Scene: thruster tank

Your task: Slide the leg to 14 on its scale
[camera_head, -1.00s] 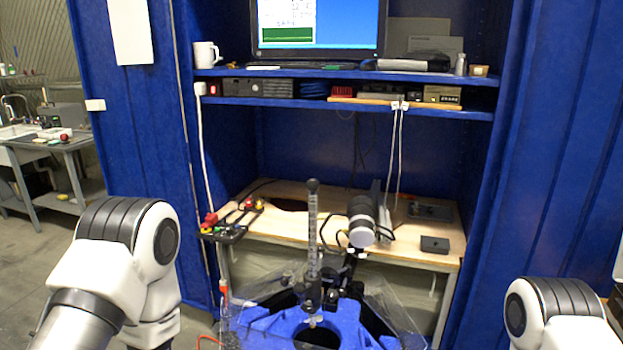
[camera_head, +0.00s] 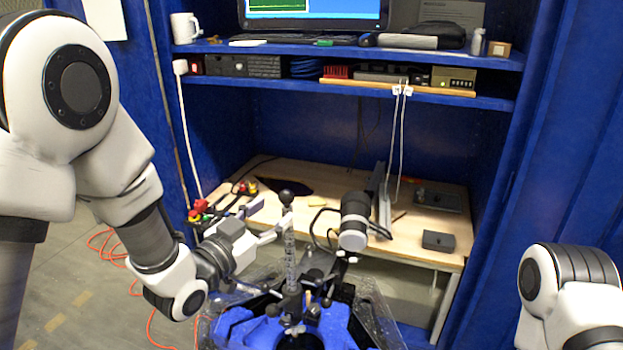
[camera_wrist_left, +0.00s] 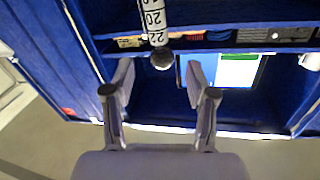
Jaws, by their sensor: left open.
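The leg (camera_head: 290,250) is an upright clear-grey rod with a printed scale and a black ball (camera_head: 286,197) on top. It rises from the blue frame (camera_head: 255,330) of the thruster tank. In the left wrist view the leg's scale (camera_wrist_left: 153,18) shows 20 and 22, with the ball (camera_wrist_left: 162,59) at its end. My left gripper (camera_head: 276,224) is open and empty, close to the upper part of the leg. In the left wrist view its fingers (camera_wrist_left: 160,82) are spread apart, with the ball beyond the gap. Where the leg crosses its clamp cannot be read. My right gripper is out of view.
A black cylinder with a pale end (camera_head: 354,222) stands just right of the leg. A wooden bench (camera_head: 400,240) lies behind, with red and yellow connectors (camera_head: 199,208) at its left. Shelves with a monitor (camera_head: 315,14) are above.

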